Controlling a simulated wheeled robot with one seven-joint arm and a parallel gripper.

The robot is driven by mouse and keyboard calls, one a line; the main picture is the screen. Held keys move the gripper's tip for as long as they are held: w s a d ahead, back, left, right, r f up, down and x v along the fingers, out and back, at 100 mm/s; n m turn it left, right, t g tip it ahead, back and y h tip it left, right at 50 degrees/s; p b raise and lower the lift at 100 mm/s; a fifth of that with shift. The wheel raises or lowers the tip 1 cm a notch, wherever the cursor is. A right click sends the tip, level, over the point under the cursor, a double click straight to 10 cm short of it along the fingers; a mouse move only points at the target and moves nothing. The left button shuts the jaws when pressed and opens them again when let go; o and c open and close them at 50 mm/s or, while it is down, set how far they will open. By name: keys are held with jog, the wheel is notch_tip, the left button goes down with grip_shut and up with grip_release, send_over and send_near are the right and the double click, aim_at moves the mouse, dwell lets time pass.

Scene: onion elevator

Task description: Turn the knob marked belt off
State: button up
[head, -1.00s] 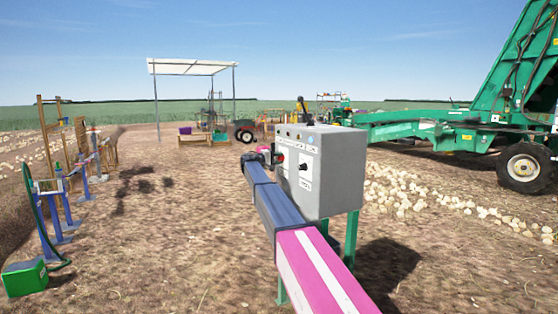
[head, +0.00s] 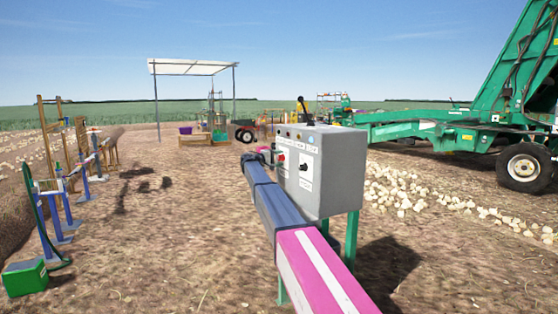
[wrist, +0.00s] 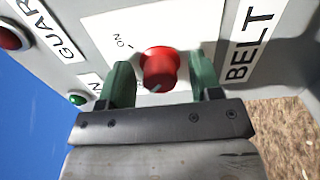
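The red belt knob (wrist: 159,68) sits on a white plate in the wrist view, beside the large BELT label (wrist: 248,45). A small ON mark (wrist: 120,41) is up and left of it. A pale pointer mark shows at the knob's lower edge. My gripper (wrist: 161,70) is open, with one green finger on each side of the knob and narrow gaps visible; contact cannot be told. In the head view the grey control box (head: 342,175) stands ahead, and my gripper's end at its left face is too small to read.
A red button (wrist: 10,37) and a green button (wrist: 77,99) sit by the GUARD label. A black knob (head: 303,168) is on the box's near face. A green machine (head: 450,130) and scattered onions (head: 400,190) are at right.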

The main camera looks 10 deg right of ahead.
jog(key=shift+a, duration=0.1)
jog(key=v, duration=1)
jog(key=shift+s+a, duration=0.15)
jog(key=shift+a, duration=0.15)
